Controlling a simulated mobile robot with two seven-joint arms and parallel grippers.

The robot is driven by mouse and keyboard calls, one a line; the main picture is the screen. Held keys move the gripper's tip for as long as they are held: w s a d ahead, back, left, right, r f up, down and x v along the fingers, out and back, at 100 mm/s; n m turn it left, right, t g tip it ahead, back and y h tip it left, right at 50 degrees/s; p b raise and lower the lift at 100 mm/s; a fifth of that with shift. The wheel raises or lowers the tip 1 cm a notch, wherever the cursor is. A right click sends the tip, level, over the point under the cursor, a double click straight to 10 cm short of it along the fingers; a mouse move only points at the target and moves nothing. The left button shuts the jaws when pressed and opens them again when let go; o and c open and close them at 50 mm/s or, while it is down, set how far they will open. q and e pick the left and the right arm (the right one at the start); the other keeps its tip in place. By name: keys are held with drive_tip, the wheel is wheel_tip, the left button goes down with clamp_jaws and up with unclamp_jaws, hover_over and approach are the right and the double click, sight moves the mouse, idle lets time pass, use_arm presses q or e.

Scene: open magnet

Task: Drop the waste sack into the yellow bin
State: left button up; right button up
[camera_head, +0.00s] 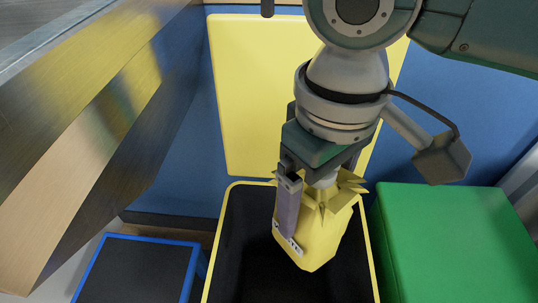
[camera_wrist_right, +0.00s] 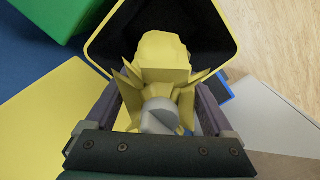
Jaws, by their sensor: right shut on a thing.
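The waste sack (camera_head: 318,238) is yellow with a spiky gathered top and a grey neck. My right gripper (camera_head: 308,185) points down and is shut on the sack at its neck. The sack hangs over the open mouth of the yellow bin (camera_head: 228,208), whose inside is black and looks empty where it shows. In the right wrist view the sack (camera_wrist_right: 165,55) lies between the two fingers, with the dark bin opening and its yellow rim (camera_wrist_right: 88,40) beyond it. How far the sack reaches below the rim is hard to tell. My left gripper is not seen.
The bin's yellow lid (camera_head: 245,90) stands raised behind it against a blue wall. A green closed bin (camera_head: 455,235) is close on the right. A blue-rimmed dark bin (camera_head: 135,270) is on the left, below a wooden panel (camera_head: 100,110).

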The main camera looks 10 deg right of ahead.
drive_tip(key=shift+n, duration=0.4)
drive_tip(key=f+b, duration=0.1)
drive_tip(key=f, duration=0.1)
drive_tip(key=f+b, duration=0.1)
drive_tip(key=f, duration=0.1)
drive_tip(key=s+f, duration=0.1)
drive_tip(key=f, duration=0.1)
drive_tip(key=shift+a+f+b, duration=0.35)
drive_tip(key=shift+b, duration=0.05)
use_arm(q)
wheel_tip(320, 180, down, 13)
drive_tip(key=b, duration=0.8)
use_arm(e)
wheel_tip(320, 180, down, 6)
drive_tip(key=shift+r, duration=0.1)
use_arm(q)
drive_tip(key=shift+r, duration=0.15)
use_arm(e)
drive_tip(key=o, duration=1.5)
use_arm(q)
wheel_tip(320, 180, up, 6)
drive_tip(key=p, duration=0.5)
use_arm(e)
wheel_tip(320, 180, up, 10)
